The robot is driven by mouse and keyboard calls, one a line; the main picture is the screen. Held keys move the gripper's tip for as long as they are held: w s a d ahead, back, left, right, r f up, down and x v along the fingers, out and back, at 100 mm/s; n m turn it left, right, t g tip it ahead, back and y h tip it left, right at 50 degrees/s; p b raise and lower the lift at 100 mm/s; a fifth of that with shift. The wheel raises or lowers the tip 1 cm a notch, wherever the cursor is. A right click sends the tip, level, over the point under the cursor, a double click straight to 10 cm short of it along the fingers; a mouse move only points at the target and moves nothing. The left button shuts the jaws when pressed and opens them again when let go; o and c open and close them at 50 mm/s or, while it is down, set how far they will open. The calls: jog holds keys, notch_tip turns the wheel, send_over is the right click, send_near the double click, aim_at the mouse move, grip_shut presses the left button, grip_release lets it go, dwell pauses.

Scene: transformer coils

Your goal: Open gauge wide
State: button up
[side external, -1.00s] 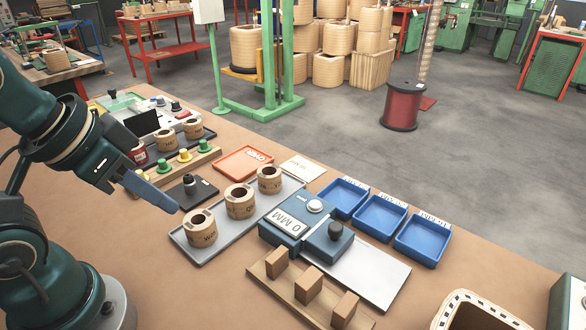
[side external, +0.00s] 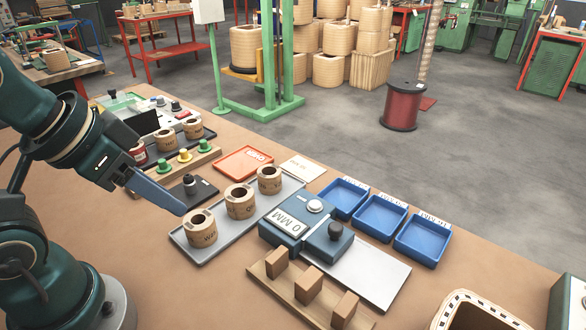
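The gauge (side external: 284,215) is a blue block device with a "0 MM" label, a white round button and a black knob (side external: 335,231). A bare light-grey plate (side external: 375,273) extends from its right side. My gripper (side external: 160,192) is at the left, above the table and left of the coil tray, well apart from the gauge. Its blue-grey fingers are seen edge-on, so I cannot tell whether they are open. Nothing shows held in it.
Several wound coils (side external: 241,202) stand on a grey tray (side external: 191,256) between my gripper and the gauge. Three blue bins (side external: 423,240) lie behind the gauge, and a wooden rack with three brown blocks (side external: 309,285) lies in front. A black-knobbed pad (side external: 204,190) is near my gripper.

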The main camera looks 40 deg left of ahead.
jog(key=shift+o, duration=0.9)
jog(key=w+d+r+t, duration=0.1)
jog(key=w+r, duration=0.3)
jog(key=w, duration=0.1)
jog(key=shift+w+m, duration=0.4)
jog(key=m+g+h, duration=0.2)
jog(key=m+g, duration=0.1)
jog(key=m, duration=0.1)
send_over(335, 226)
jog(key=s, duration=0.2)
jog(key=f, duration=0.7)
jog(key=a+f, duration=0.1)
jog(key=f, duration=0.2)
jog(key=shift+f, duration=0.3)
jog(key=shift+x, duration=2.4)
grip_shut()
jog(key=shift+r, duration=0.1)
